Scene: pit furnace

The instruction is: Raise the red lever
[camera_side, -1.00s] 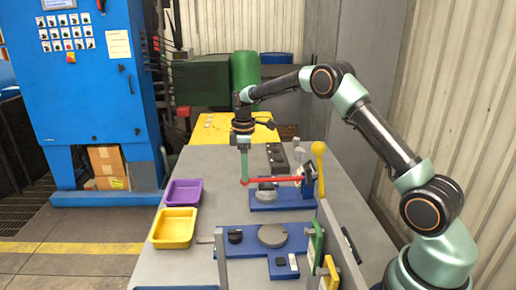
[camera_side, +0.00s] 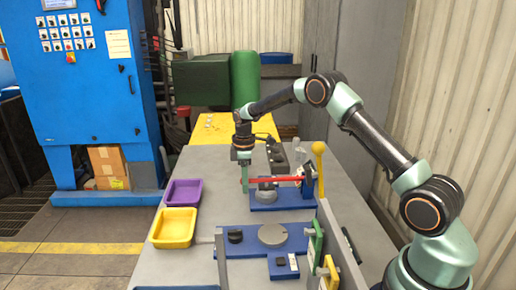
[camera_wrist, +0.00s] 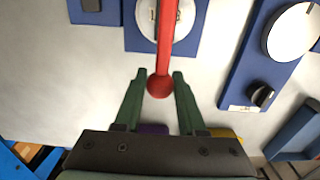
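The red lever (camera_side: 280,181) lies nearly level over a blue base (camera_side: 292,202) with a grey round part. Its inner end is at a bracket on the right. My gripper (camera_side: 245,190) is at its free left end, fingers pointing down. In the wrist view the red lever (camera_wrist: 166,40) ends in a red ball between the green fingertips of my gripper (camera_wrist: 158,74). The fingers are apart, with a narrow gap on each side of the ball. The side view hides how the fingers and ball meet.
A yellow-knobbed handle (camera_side: 318,150) stands upright right of the lever. A purple tray (camera_side: 183,192) and a yellow tray (camera_side: 174,228) sit left. A blue panel with a grey dial (camera_side: 272,235) lies in front. Table between trays and lever is clear.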

